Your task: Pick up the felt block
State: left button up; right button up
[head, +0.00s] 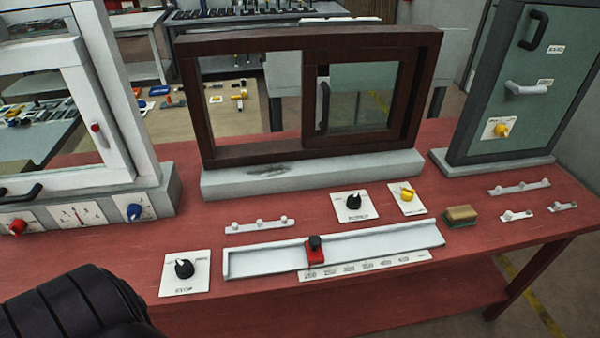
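The felt block is most likely the small brown and tan block (461,215). It lies on the right part of the red bench top, right of the plate with the yellow knob. It stands clear of the things around it, with nothing on it. A black ribbed part of my own arm fills the bottom left corner. Neither gripper shows in the head view.
The red bench (215,218) carries a brown sliding window frame (310,155), a white frame at left and a green door panel (530,85) at right. A grey rail (270,258) with a red slider (315,252) lies in front. Knob plates (352,206) and small hook strips (519,187) surround the block.

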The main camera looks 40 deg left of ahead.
aim_at(460, 216)
jog(key=i+l+u, duration=0.3)
jog(key=l+u, duration=0.25)
jog(key=i+l+u, duration=0.15)
jog(key=l+u, duration=0.15)
jog(key=l, duration=0.15)
